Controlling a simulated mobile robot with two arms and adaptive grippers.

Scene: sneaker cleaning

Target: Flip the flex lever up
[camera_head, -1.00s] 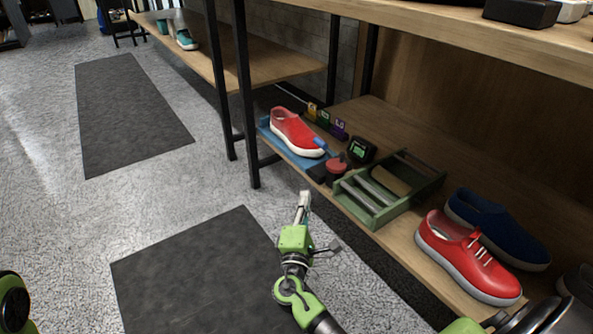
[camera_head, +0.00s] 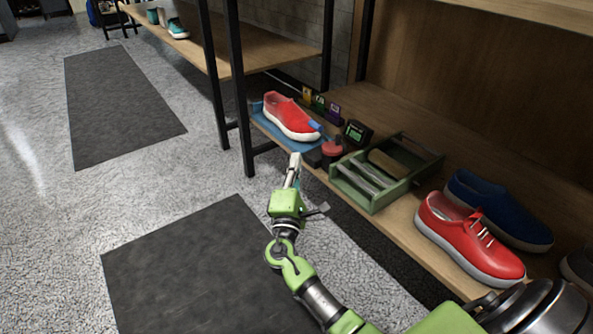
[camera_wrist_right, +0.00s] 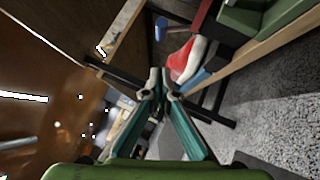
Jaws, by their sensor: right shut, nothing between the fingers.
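A red sneaker (camera_head: 290,118) with a white sole rests on a blue platform (camera_head: 262,123) on the low shelf. A small blue lever-like tab (camera_head: 316,126) shows at its toe, beside a red part (camera_head: 331,148) on a dark base. I cannot tell for sure whether this tab is the flex lever or how it is set. My right gripper (camera_head: 295,160) is shut and empty, in front of the platform's near edge, apparently apart from it. In the right wrist view, the shoe (camera_wrist_right: 186,60) and blue tab (camera_wrist_right: 160,29) lie beyond the fingers. My left gripper is not in view.
A green tray (camera_head: 404,186) with rods and a brown brush-like block stands right of the fixture, near a small dark display (camera_head: 357,133). Red (camera_head: 467,240) and navy (camera_head: 497,208) shoes sit farther right. A black shelf post (camera_head: 240,90) rises at left. The floor in front is open.

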